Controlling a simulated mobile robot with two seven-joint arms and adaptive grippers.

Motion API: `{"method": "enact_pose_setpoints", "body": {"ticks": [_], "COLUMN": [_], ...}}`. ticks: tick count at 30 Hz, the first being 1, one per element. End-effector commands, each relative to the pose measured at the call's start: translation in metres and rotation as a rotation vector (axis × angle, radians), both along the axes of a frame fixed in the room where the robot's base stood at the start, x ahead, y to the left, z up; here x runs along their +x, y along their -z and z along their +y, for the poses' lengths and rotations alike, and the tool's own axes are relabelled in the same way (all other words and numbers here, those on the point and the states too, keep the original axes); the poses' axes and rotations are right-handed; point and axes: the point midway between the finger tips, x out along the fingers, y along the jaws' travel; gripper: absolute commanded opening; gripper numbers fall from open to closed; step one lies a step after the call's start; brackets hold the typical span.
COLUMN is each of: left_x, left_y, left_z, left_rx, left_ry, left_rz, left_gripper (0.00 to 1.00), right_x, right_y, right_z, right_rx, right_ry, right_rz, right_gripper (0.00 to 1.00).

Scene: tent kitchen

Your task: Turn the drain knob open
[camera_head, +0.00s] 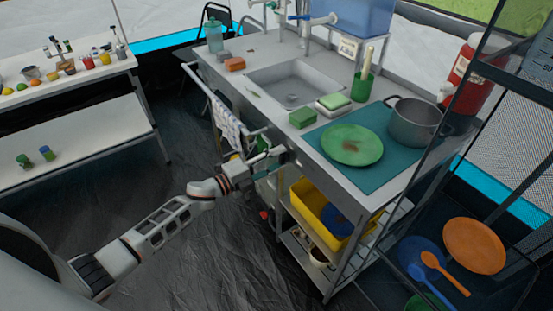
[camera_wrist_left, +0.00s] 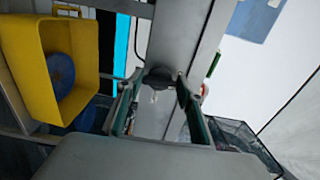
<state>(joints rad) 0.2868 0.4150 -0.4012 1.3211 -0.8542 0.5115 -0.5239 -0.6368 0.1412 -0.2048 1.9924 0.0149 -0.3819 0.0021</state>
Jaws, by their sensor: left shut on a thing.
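The drain knob (camera_wrist_left: 158,76) is a dark rounded piece on the grey sink frame, seen between my fingers in the left wrist view. My left gripper (camera_head: 276,161) is at the front edge of the steel sink counter, below the basin (camera_head: 272,78). Its fingers (camera_wrist_left: 159,84) also show in the left wrist view, shut on the knob from both sides. In the head view the knob is hidden by the gripper, and its exact turn angle cannot be told. My right gripper is not in view.
A patterned towel (camera_head: 226,120) hangs on the rail left of the gripper. A yellow bin (camera_head: 309,205) sits on the shelf to its right. A green plate (camera_head: 351,145) and a grey pot (camera_head: 416,122) stand on the counter.

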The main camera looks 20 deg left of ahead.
Motion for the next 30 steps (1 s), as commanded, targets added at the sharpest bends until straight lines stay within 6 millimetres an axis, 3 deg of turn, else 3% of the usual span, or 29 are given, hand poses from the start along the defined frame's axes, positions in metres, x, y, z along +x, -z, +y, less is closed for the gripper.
{"method": "enact_pose_setpoints", "body": {"ticks": [2, 3, 5, 19, 30], "left_x": [0.000, 0.000, 0.000, -0.008, -0.063], "left_y": [0.000, 0.000, 0.000, 0.001, 0.002], "left_z": [0.000, 0.000, 0.000, 0.006, 0.049], "left_rx": [-0.002, -0.002, -0.002, 0.001, 0.001], "left_ry": [0.000, 0.000, 0.000, 0.000, -0.001], "left_rz": [0.002, 0.002, 0.002, 0.002, 0.003], "left_gripper": [0.16, 0.40, 0.54, 0.54, 0.54], "right_x": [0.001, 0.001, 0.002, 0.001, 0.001], "right_y": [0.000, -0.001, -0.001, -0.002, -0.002], "right_z": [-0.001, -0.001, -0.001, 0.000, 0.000], "right_rx": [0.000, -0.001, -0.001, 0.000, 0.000], "right_ry": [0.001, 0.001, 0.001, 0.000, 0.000], "right_rz": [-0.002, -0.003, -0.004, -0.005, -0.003], "right_gripper": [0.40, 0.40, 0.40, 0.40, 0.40]}}
